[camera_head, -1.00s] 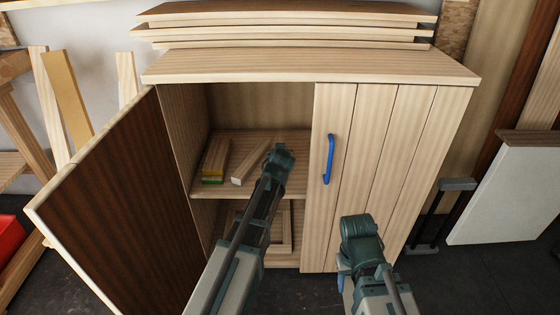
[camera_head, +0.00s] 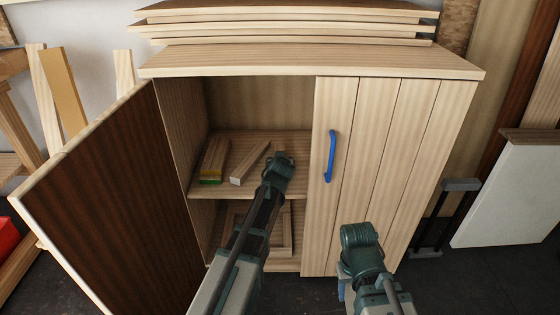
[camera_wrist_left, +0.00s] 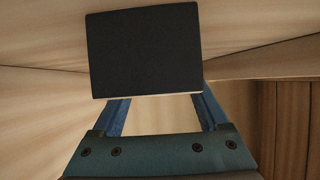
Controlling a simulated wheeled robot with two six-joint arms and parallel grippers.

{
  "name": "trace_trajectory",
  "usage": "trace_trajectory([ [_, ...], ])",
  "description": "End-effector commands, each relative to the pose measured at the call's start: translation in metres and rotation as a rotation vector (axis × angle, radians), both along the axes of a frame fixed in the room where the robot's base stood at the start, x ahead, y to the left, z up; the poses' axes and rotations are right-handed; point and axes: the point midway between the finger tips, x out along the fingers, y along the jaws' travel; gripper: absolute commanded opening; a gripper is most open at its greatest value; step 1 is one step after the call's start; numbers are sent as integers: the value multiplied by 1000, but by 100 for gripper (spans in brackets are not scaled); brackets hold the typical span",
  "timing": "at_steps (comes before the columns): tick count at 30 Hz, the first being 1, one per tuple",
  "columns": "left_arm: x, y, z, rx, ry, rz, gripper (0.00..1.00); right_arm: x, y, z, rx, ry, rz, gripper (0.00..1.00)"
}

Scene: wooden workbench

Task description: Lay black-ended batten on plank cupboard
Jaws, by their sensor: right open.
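The plank cupboard (camera_head: 322,62) stands ahead with its left door open. My left gripper (camera_head: 280,160) reaches into the opening above the shelf, and its tips are hard to see in the head view. In the left wrist view the black end (camera_wrist_left: 143,50) of the batten faces the camera. It overlaps the far part of both blue fingers of my left gripper (camera_wrist_left: 163,100) and hides their tips, so the grip is not clear. The batten's length is hidden. My right gripper (camera_head: 358,238) is open and empty, low in front of the closed right door.
On the shelf lie a batten with a green and yellow end (camera_head: 213,161) and a batten with a pale end (camera_head: 249,163). The open door (camera_head: 95,195) stands left of my left arm. The right door has a blue handle (camera_head: 330,156). Boards (camera_head: 285,22) are stacked behind the top.

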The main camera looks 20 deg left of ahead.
Motion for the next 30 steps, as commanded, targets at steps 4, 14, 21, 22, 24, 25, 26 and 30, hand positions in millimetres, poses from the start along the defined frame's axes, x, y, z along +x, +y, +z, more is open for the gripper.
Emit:
trace_trajectory([
  [4, 0, 0, 0, 0, 0, 0, 77, 0, 0, 0, 0, 0, 0, 50],
  [14, -15, -4, 12, 0, 0, -1, 77, 0, 0, 12, 0, 1, 0, 50],
  [21, -52, -14, 34, 0, 0, -1, 77, 0, 0, 34, -1, 2, 1, 50],
  [22, -58, -16, 37, 0, 0, -1, 77, 0, 0, 37, -1, 2, 2, 50],
  [24, -70, -20, 45, 0, 0, -1, 77, 0, 0, 45, -1, 2, 4, 50],
  [25, -76, -21, 48, 0, 0, -1, 77, 0, 0, 48, -1, 2, 5, 50],
  [26, -81, -22, 51, 0, 0, -1, 77, 0, 0, 50, -1, 2, 5, 50],
  [30, -97, -28, 59, 0, 0, -1, 77, 0, 0, 59, -1, 3, 8, 50],
])
